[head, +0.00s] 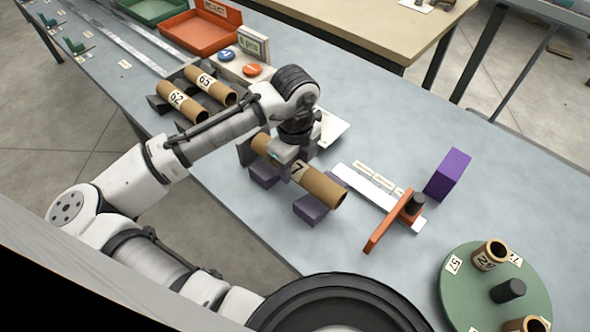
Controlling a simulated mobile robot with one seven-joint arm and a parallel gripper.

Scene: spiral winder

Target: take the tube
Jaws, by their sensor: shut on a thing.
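A brown cardboard tube (322,187) with a partly hidden label showing a "7" lies at a slant in the middle of the table. It is at two dark purple support blocks (311,208); I cannot tell whether it rests on them or is just above. My gripper (284,160) points down over the tube's middle and is shut on it. The fingertips are largely hidden by the gripper body. Two other tubes, labelled "62" (188,104) and "65" (214,88), lie on dark holders further left.
A white ruler-like plate with an orange lever (388,232) lies right of the tube, near a purple block (447,175). A green round turntable (460,290) holds upright short tubes at lower right. An orange tray (190,38), a green tray (152,10) and a button box (243,62) stand at the back.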

